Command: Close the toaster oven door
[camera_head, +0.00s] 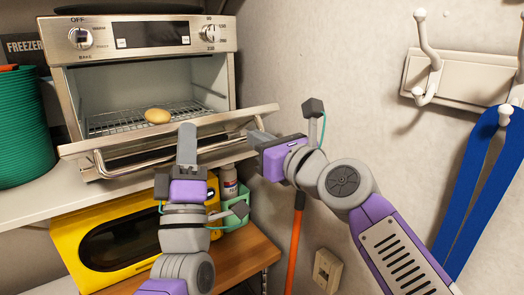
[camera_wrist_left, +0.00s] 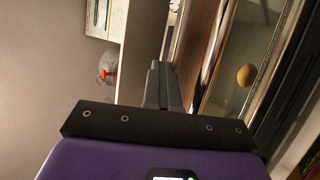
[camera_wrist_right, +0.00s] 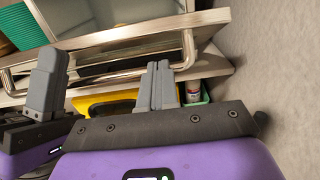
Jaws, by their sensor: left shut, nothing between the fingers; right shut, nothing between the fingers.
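The toaster oven (camera_head: 140,50) stands on a white shelf at the upper left of the head view. Its door (camera_head: 225,122) is folded down and open, with a bar handle (camera_head: 130,168) along its front. A round yellowish item (camera_head: 157,116) sits on the wire rack inside; it also shows in the left wrist view (camera_wrist_left: 246,75). My left gripper (camera_head: 187,130) is shut and empty, pointing up in front of the door's middle; whether it touches the door is unclear. My right gripper (camera_head: 252,136) is shut and empty near the door's right end; contact is unclear.
A yellow microwave-like appliance (camera_head: 75,226) sits below the shelf, beside a green caddy (camera_head: 236,212) with a bottle. Green stacked bowls (camera_head: 20,130) stand left of the oven. A hook rack (camera_head: 450,82) with a blue strap (camera_head: 485,180) hangs on the right wall.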

